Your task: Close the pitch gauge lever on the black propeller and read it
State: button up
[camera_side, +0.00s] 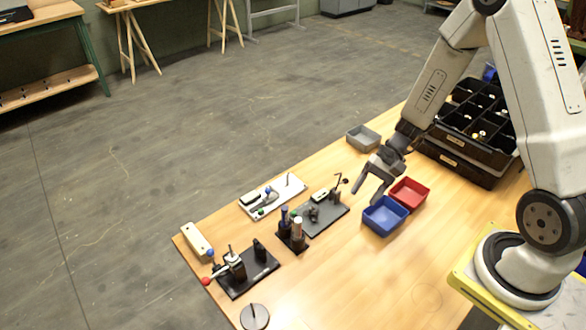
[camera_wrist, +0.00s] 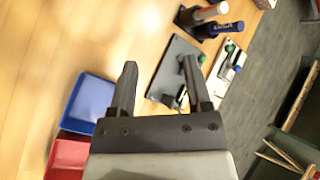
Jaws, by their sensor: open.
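My gripper (camera_side: 367,194) is open and empty, held above the table near the grey plate and the blue bin. In the wrist view its two fingers (camera_wrist: 159,65) are spread apart, and the right finger partly covers the grey plate (camera_wrist: 174,60). In the side view the grey plate (camera_side: 324,223) carries small dark and white devices and a thin upright part with a dark tip (camera_side: 339,182). A black plate (camera_side: 262,280) carries a device with a red-knobbed lever (camera_side: 207,281). A white plate (camera_side: 289,193) carries other small devices. I cannot tell which part is the black propeller or read any gauge.
A blue bin (camera_side: 386,216) and a red bin (camera_side: 409,193) stand right of the gripper. A grey tray (camera_side: 363,138) lies behind it. A holder with marker-like cylinders (camera_side: 297,232) stands between the plates. Stacked dark crates (camera_side: 463,160) are at right. The front table is mostly clear.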

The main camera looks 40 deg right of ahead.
jog(key=w+d+f+m+t+y, duration=0.2)
jog(key=w+d+f+m+t, duration=0.2)
jog(key=t, duration=0.1)
jog(key=m+t, duration=0.5)
jog(key=t, duration=0.1)
send_near(345, 181)
jog(key=shift+w+a+f+h, duration=0.2)
jog(key=shift+w+a, duration=0.2)
jog(key=shift+a, duration=0.15)
jog(key=shift+w+a+f+h, duration=0.1)
jog(key=shift+w+a+h, duration=0.1)
jog(key=shift+w+a, duration=0.3)
jog(key=shift+s+d+f+t+h, duration=0.1)
jog(key=shift+d+f+t+h, duration=0.1)
jog(key=shift+d+t+h, duration=0.15)
jog(key=shift+x, duration=3.85)
grip_shut()
